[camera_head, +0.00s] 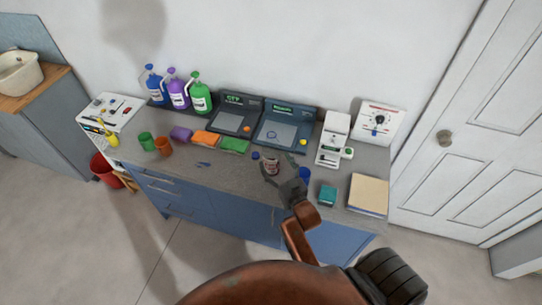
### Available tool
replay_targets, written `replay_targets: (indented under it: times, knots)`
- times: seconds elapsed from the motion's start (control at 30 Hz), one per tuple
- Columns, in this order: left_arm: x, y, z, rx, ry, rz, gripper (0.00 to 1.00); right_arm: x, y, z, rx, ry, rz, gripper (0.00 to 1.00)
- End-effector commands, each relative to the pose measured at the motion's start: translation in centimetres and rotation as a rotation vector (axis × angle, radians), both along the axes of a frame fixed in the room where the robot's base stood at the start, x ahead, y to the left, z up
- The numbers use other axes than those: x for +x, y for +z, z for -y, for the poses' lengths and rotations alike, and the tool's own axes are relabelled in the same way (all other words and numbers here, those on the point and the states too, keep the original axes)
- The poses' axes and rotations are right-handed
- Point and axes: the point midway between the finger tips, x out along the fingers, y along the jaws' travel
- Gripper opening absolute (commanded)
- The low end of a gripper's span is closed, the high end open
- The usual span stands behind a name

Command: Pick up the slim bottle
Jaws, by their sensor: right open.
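My right gripper (279,167) reaches in from the bottom over the front of the grey counter (225,172). Its fingers are spread open toward a small pale can-like thing with a reddish label (271,166), which stands between or just beyond the fingertips; contact cannot be told. A blue cylinder (305,174) stands just right of the gripper, partly hidden by it. No thing can be surely told as the slim bottle; a yellow bottle (110,139) stands at the counter's left end. My left gripper is not in view.
Three large jugs, blue (154,85), purple (178,94) and green (200,97), stand at the back left. Green and orange cups, coloured packs (206,138) and two dark panels (286,126) fill the middle. A white device (333,138), teal box (327,195) and beige block (368,194) stand right.

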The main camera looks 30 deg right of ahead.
Motion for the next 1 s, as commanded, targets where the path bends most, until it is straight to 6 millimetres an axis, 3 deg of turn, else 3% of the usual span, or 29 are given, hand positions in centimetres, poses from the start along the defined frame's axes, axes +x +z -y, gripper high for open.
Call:
replay_targets:
  times: [0.2, 0.53, 1.0]
  knots:
    - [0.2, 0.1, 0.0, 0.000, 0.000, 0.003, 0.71, 3.2, -0.2, 0.2, 0.002, 0.003, 0.002, 0.72]
    - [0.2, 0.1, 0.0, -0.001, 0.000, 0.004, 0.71, 3.9, -0.3, 0.4, 0.001, 0.002, 0.000, 0.72]
    - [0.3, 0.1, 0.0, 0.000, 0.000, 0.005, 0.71, 3.9, -0.3, 0.4, 0.001, 0.002, 0.000, 0.40]
